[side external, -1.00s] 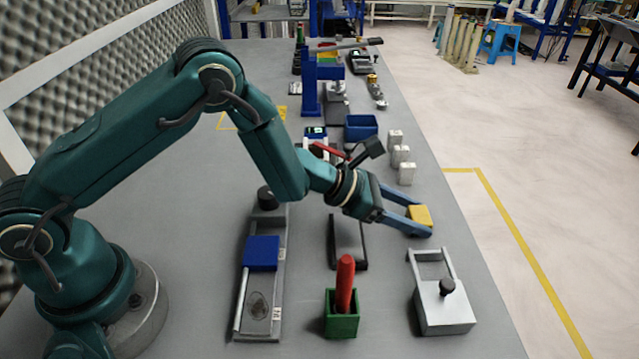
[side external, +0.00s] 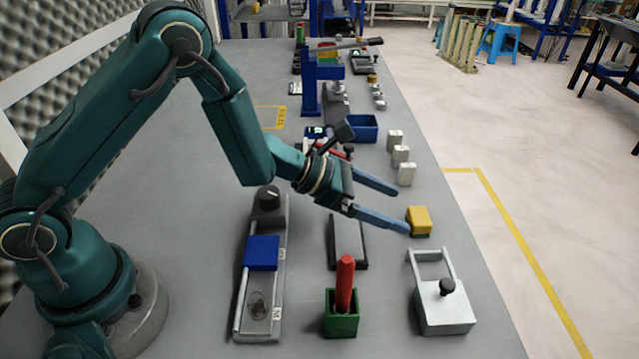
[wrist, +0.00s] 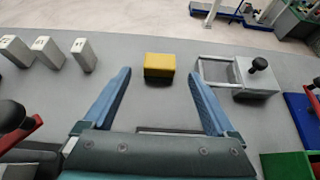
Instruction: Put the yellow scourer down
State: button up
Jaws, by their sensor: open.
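The yellow scourer (side external: 419,220) sits on the grey table, near its right edge and just behind the silver box with the handle. It also shows in the wrist view (wrist: 159,66), ahead of and between the fingertips. My gripper (side external: 405,209) is open and empty, with its two blue fingers spread. In the wrist view my gripper (wrist: 163,72) has a clear gap between its fingers and the scourer. In the side view the near fingertip ends just left of the scourer.
A silver box (side external: 443,305) with a black knob stands in front of the scourer. A green holder (side external: 341,316) with a red handle (side external: 345,280) is to its left. Several silver blocks (side external: 401,155) and a blue bin (side external: 361,127) stand behind. Bare table surrounds the scourer.

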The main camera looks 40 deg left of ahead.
jog(key=v, duration=0.6)
jog(key=shift+s+a+r, duration=0.2)
jog(key=s+d+r+m+g+h, duration=0.2)
jog(key=s+d+r+m+g, duration=0.4)
jog(key=s+r+m, duration=0.75)
jog(key=s+a+f+m+t+y, duration=0.1)
jog(key=s+a+f+m+y, duration=0.1)
jog(key=a+m+y, duration=0.3)
jog(key=s+a+f+m+t+y, duration=0.2)
jog(key=s+a+m+y, duration=0.2)
jog(key=a+m, duration=0.4)
jog(key=shift+s+a+y, duration=0.3)
jog(key=shift+a+y, duration=0.5)
jog(key=shift+m, duration=0.25)
jog(key=shift+o, duration=0.4)
